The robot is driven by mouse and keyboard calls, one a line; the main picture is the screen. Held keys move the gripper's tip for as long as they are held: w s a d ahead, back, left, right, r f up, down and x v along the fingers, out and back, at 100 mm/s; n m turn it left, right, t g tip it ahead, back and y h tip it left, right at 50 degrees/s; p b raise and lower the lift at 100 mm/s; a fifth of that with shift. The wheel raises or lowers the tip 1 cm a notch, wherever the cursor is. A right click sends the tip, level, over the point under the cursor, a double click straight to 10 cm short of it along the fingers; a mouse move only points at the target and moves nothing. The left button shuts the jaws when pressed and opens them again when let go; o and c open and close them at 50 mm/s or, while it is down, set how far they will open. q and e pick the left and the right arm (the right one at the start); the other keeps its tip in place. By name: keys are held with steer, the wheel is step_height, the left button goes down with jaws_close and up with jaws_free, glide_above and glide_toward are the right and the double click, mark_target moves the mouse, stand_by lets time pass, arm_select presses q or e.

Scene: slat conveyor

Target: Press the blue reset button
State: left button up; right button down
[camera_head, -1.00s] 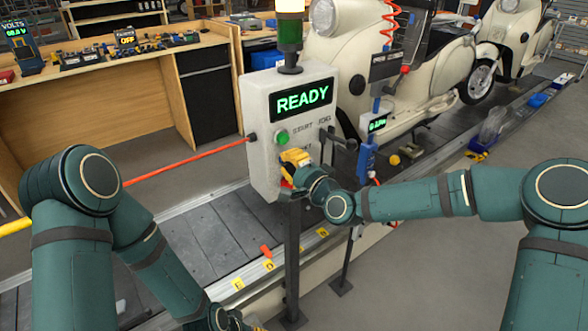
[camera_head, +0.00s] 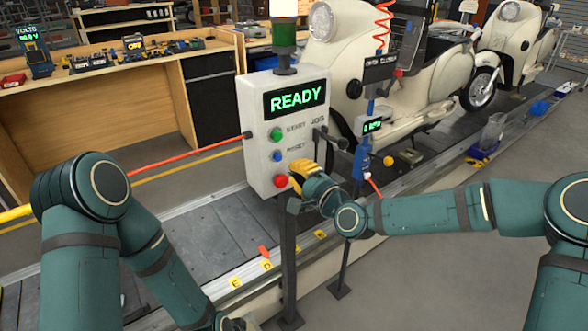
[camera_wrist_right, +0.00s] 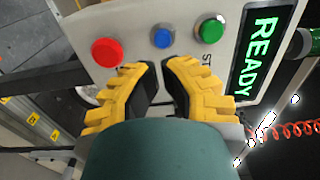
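The blue reset button (camera_head: 277,157) sits on the white control box (camera_head: 256,165), between the green start button (camera_head: 276,135) above and the red button (camera_head: 281,181) below. In the right wrist view, the blue button (camera_wrist_right: 162,38) lies just beyond my fingertips, between the red (camera_wrist_right: 107,52) and green (camera_wrist_right: 210,31) buttons. My right gripper (camera_head: 295,172), with yellow fingers, is in front of the box's lower right, apart from the blue button. In the wrist view a narrow empty gap shows between its fingers (camera_wrist_right: 160,66). My left gripper (camera_head: 235,323) is partly cut off at the bottom edge.
The box's display (camera_head: 296,98) reads READY. A dark lever juts from the box's right side. A blue tool stand (camera_head: 362,160) and cream scooters stand to the right. The slat conveyor (camera_head: 215,235) runs behind the box's post. An orange cord reaches the box from the left.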

steer(key=v, duration=0.7)
steer(key=shift+s+p, duration=0.15)
steer(key=shift+p, duration=0.25)
steer(key=shift+d, duration=0.15)
steer(key=s+a+f+n+g+h, duration=0.1)
steer(key=s+f+n+g, duration=0.15)
steer(key=f, duration=0.65)
steer(key=s+f+n+g+h, duration=0.1)
steer(key=s+f+g, duration=0.25)
steer(key=f, duration=0.45)
steer(key=s+d+f+n+g+h, duration=0.2)
steer(key=s+d+f+g, duration=0.1)
steer(key=s+f, duration=0.4)
steer(key=s+d+f+n+g+h, duration=0.2)
steer(key=s+d+f+n+g, duration=0.1)
steer(key=s+f, duration=0.5)
steer(key=shift+s+d+f+n+g+h, duration=0.2)
steer(key=shift+s+d+n+g+h, duration=0.1)
steer(key=shift+s+n+g+h, duration=0.15)
steer(key=shift+w, duration=0.1)
